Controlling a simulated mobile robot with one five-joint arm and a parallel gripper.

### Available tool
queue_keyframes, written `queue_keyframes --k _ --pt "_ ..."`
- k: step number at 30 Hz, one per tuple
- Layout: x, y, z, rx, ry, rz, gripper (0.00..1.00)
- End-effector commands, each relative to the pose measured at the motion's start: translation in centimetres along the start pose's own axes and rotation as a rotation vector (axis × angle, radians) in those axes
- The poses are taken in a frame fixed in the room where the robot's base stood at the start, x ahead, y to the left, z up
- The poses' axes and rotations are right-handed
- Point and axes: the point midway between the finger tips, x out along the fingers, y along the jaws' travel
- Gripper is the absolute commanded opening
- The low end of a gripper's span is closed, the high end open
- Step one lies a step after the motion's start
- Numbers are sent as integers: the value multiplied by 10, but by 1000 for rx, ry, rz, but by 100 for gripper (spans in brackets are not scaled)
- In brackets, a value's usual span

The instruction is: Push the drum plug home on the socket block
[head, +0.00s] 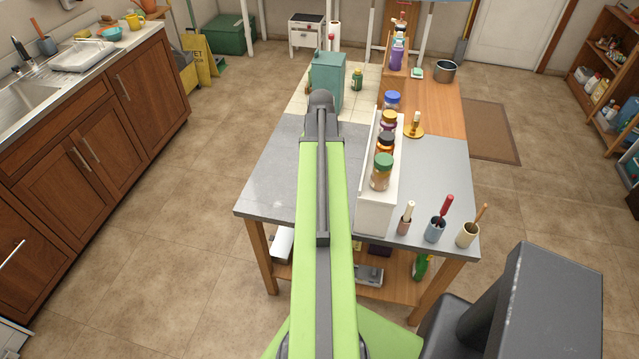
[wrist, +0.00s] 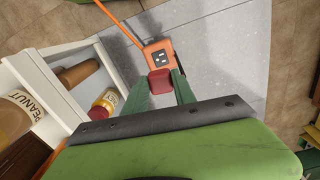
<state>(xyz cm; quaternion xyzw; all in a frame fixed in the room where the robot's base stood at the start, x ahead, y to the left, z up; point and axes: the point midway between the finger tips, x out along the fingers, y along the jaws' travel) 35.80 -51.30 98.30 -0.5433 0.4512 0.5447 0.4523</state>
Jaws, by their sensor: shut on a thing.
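In the wrist view my gripper (wrist: 162,88) is shut on a small red block-shaped piece, which I take to be the drum plug (wrist: 159,82). An orange cable (wrist: 119,24) runs to the orange block's upper left. In the head view my arm hides the gripper, plug and block.
A white rack (head: 376,218) with several jars stands right of my arm on the grey table (head: 272,180); it is at the left in the wrist view (wrist: 36,68). Several cups stand at the table's near right. The tabletop right of the block (wrist: 225,50) is clear.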

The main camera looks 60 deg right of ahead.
Motion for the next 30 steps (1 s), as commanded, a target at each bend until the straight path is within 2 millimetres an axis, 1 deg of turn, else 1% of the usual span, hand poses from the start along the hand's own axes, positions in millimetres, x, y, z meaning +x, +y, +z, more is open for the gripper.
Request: queue_keyframes --k 1,3,10,14,17,27,30 --pt "26 0 1 -41 0 0 0" --pt "34 1 1 -90 0 0 0" --pt "32 1 1 -124 0 0 0" --pt "38 1 1 -123 0 0 0" --pt "47 1 1 -123 0 0 0" --pt "84 1 1 -122 0 0 0" --pt "89 2 1 -121 0 0 0"
